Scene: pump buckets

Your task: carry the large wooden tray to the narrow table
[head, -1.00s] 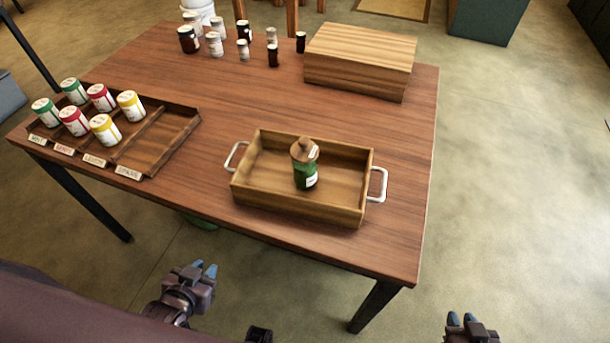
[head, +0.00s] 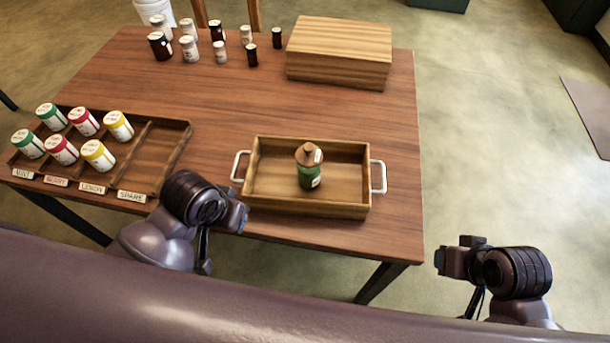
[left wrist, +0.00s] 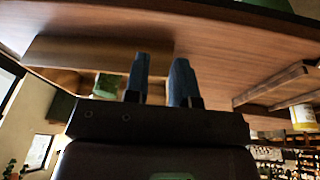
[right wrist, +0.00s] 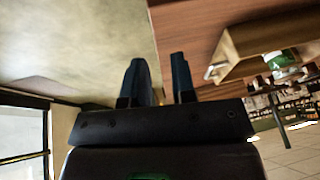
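A wooden tray (head: 262,200) with a silver handle at each end stands near the front edge of the brown table. A green bottle with a wooden-looking top (head: 309,170) stands upright in it. My left gripper (head: 236,217) is just left of the tray's front left corner, below the left handle (head: 237,166). My right gripper (head: 448,262) is apart from the tray, right of the table's front right corner. Both wrist views show spread, empty fingers. The tray and its handle also show in the right wrist view (right wrist: 240,45). I cannot identify a narrow table.
A dark compartment tray (head: 165,165) with several coloured jars and labels stands on the left. A wooden box (head: 338,55) stands at the back right, several small bottles (head: 189,48) at the back left.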

